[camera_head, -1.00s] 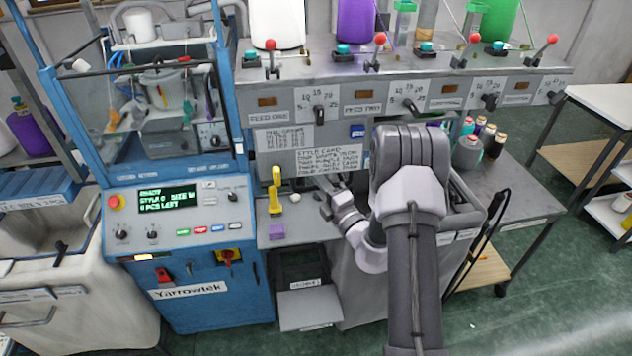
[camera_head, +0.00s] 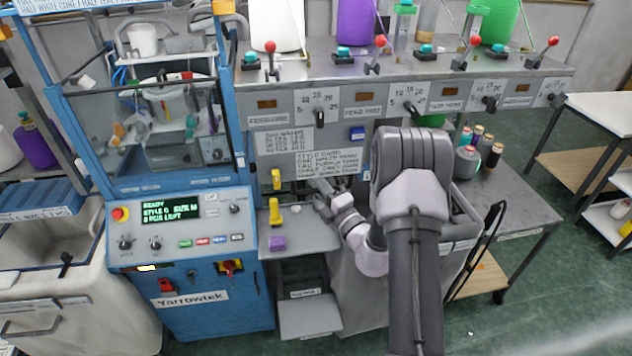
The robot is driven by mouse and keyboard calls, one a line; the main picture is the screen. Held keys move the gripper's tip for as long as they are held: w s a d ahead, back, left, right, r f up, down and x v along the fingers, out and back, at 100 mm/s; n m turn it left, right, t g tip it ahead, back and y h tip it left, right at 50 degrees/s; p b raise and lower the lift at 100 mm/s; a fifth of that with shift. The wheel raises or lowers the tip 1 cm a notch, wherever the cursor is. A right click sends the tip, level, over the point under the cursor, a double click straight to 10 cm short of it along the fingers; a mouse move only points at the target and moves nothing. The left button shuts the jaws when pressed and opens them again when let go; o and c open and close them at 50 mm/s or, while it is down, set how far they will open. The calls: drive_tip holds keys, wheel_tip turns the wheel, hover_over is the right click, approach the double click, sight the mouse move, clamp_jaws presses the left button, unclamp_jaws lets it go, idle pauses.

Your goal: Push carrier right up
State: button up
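No part in view is clearly marked as the carrier, so I cannot tell which one it is. Several levers with red balls stand along the top of the grey feed unit: the leftmost lever (camera_head: 271,60) is near upright, and the second (camera_head: 376,54), third (camera_head: 467,51) and rightmost (camera_head: 544,53) lean right. My gripper (camera_head: 326,190) is small and low in front of the feed unit, below the style card (camera_head: 322,164) and right of the yellow handle (camera_head: 275,213). It is well below the levers. Its fingers are too small and partly hidden to read.
The blue Yarrowtek machine (camera_head: 196,262) with a glass-fronted cabinet stands at left. Dials line the feed unit's front. My arm hides part of that front and the grey bin (camera_head: 358,297). A side table (camera_head: 508,200) with yarn cones stands at right. Green floor is open at lower right.

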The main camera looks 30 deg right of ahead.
drive_tip(key=o, duration=0.3)
drive_tip(key=shift+r, duration=0.4)
drive_tip(key=shift+o, duration=0.5)
drive_tip(key=shift+f, duration=0.1)
drive_tip(key=shift+f, duration=0.1)
drive_tip(key=b+v, duration=0.4)
drive_tip(key=v, duration=1.3)
drive_tip(key=shift+s, duration=0.2)
drive_tip(key=shift+f, duration=0.1)
